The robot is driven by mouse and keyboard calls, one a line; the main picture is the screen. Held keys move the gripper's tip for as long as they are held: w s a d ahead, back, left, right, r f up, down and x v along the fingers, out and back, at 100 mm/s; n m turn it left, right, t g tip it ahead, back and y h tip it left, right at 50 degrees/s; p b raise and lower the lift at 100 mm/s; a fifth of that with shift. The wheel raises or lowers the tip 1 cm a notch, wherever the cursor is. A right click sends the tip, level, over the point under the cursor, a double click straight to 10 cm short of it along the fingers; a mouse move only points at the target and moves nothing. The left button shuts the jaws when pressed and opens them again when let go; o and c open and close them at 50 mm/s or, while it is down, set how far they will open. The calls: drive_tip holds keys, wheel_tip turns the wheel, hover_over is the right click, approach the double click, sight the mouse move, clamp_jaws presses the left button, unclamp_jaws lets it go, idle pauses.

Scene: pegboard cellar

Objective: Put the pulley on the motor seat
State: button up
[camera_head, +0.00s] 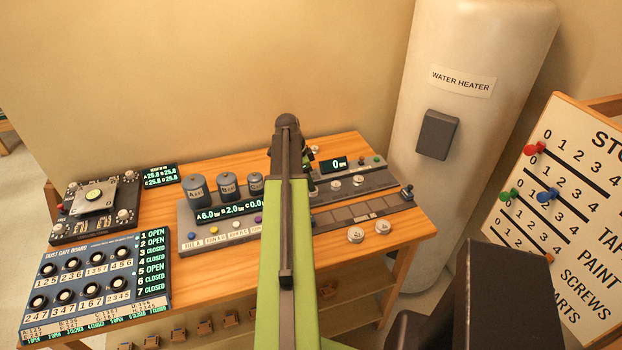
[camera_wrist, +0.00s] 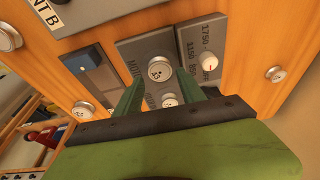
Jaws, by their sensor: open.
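My gripper (camera_wrist: 160,75) is open, its two green fingers apart in the wrist view. Between and beyond the fingertips a pale round pulley-like disc (camera_wrist: 160,68) with dark dots is on a grey plate (camera_wrist: 140,48) lettered "MOTOR". A second disc (camera_wrist: 169,100) is lower, between the fingers. Whether either touches a finger I cannot tell. Loose similar discs lie on the wood, one at left (camera_wrist: 83,110) and one at right (camera_wrist: 275,74). In the head view, the arm hides most of the gripper; two discs (camera_head: 356,235) (camera_head: 383,227) lie near the front.
A dial (camera_wrist: 210,62) with speed numbers adjoins the motor plate. On the bench (camera_head: 410,225), a canister board (camera_head: 220,210) and a dust gate board (camera_head: 95,285) stand left. A display reading 0 (camera_head: 334,163) is at the back. The water heater (camera_head: 470,110) stands behind right.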

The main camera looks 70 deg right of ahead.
drive_tip(key=p+v, duration=0.6)
drive_tip(key=v, duration=0.2)
